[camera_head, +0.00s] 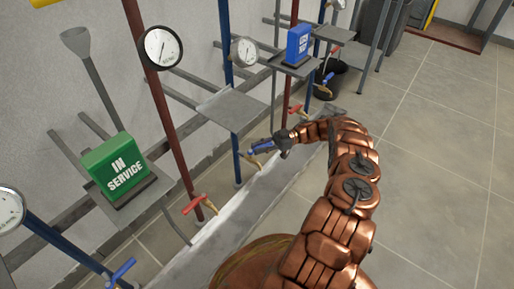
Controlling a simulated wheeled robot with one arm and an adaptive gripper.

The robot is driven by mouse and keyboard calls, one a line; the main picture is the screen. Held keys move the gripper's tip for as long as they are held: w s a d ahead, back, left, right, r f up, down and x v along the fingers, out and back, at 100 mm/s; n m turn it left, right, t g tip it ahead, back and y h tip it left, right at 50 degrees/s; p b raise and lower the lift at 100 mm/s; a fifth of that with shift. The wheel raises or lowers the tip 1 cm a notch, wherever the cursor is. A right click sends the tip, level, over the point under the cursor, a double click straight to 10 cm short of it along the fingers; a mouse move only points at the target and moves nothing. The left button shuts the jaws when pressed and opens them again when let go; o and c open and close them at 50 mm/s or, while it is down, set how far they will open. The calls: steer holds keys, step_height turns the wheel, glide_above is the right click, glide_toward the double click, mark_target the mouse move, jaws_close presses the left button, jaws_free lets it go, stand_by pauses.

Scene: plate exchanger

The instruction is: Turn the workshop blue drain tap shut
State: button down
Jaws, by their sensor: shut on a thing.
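A blue-handled drain tap (260,146) with a brass body sits low on the middle blue pipe (235,140), under a grey shelf plate. My gripper (277,143), at the end of my copper arm, is shut on this blue handle from the right. The fingers are small and dark here, and they hide the right end of the handle. The handle lies nearly level, pointing across toward my gripper. No label naming the workshop is readable near this tap.
Red-handled taps (195,204) stand on the red pipes. Other blue taps are at the lower left (121,271) and farther back (326,80). A green "IN SERVICE" block (117,166), a blue block (298,44) and gauges (161,48) line the wall. The floor at right is clear.

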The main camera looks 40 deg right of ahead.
mark_target(260, 146)
steer(key=c, duration=1)
jaws_free()
steer(key=shift+r, duration=0.15)
step_height(260, 146, up, 9)
steer(key=shift+r, duration=0.35)
steer(key=shift+c, duration=0.5)
